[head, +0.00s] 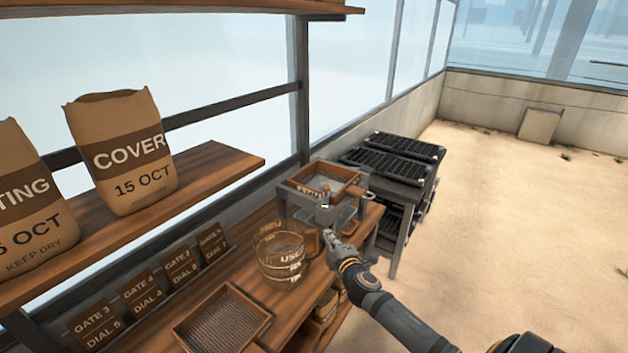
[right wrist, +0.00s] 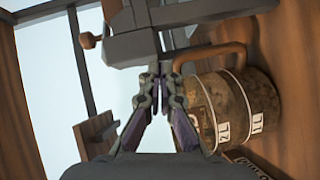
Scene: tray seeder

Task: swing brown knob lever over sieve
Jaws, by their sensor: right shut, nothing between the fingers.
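A grey stand (head: 285,203) on the bench carries an open wooden-framed box (head: 350,172), which looks like the sieve, though its inside is too small to make out. A small brown knob (head: 326,187) stands up at its front on a short grey post. In the right wrist view a brown knob (right wrist: 89,41) on a thin grey lever shows left of the fingertips and apart from them. My right gripper (head: 329,236) is shut and empty, just below and in front of the stand; its fingertips also show in the right wrist view (right wrist: 158,76). My left gripper is out of view.
A clear jug (head: 280,262) with a brown handle stands left of my right gripper, close by. A wooden mesh tray (head: 262,322) lies nearer on the bench. Black trays (head: 395,150) stand behind right.

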